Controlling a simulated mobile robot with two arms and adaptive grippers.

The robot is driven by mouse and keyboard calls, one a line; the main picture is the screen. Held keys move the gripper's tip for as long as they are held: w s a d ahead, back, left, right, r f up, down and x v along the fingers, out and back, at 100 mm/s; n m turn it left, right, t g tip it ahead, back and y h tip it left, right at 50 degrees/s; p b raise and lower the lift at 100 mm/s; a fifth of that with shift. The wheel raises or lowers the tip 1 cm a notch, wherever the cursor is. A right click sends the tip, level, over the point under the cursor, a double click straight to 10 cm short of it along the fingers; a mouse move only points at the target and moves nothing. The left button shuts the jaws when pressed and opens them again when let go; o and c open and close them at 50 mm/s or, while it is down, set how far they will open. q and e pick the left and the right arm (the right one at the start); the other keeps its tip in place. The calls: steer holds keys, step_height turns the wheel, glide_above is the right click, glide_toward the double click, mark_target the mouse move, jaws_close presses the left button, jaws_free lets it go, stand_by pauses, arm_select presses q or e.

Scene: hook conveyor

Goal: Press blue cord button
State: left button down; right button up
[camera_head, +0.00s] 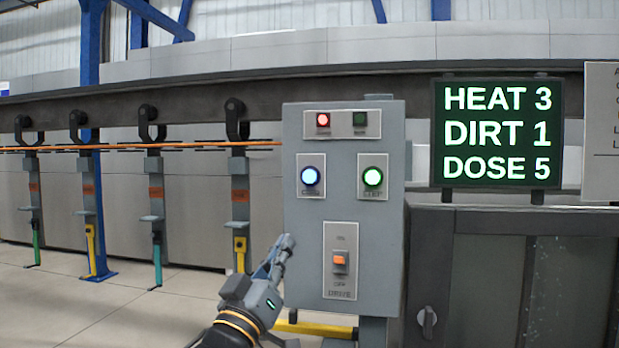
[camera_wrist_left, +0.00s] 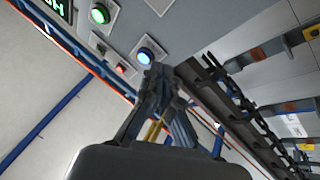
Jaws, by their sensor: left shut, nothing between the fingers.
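The blue cord button (camera_head: 310,176) glows on a white plate at the left of the grey control panel (camera_head: 301,255). It also shows in the left wrist view (camera_wrist_left: 145,56), just beyond my fingertips. My left gripper (camera_head: 286,244) is shut and empty. In the head view it is below and slightly left of the blue button, near the panel's lower left edge. In the left wrist view its fingers (camera_wrist_left: 163,72) point toward the button; I cannot tell any contact there. My right gripper is in neither view.
A green button (camera_head: 373,177), a red lamp (camera_head: 323,120) and an orange drive switch (camera_head: 340,261) share the panel. A lit sign (camera_head: 497,134) reads HEAT 3, DIRT 1, DOSE 5. Several hooks hang along an overhead rail (camera_head: 190,99) at left. Floor is clear at lower left.

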mark_target(310, 176)
arm_select(q)
step_height(310, 176, up, 11)
steer(key=s+d+m+t+h, duration=0.1)
steer(key=s+h, duration=0.1)
steer(key=h, duration=0.2)
steer(key=shift+s+d+f+m, duration=0.15)
steer(key=shift+s+d+m, duration=0.2)
steer(key=shift+d+m, duration=0.05)
steer(key=shift+w+d+p, duration=0.15)
steer(key=shift+w, duration=1.3)
steer(key=shift+w+d+p, duration=0.2)
steer(key=shift+w, duration=1.3)
steer(key=shift+w+d+p, duration=0.15)
steer(key=shift+w, duration=1.3)
steer(key=shift+w, duration=0.4)
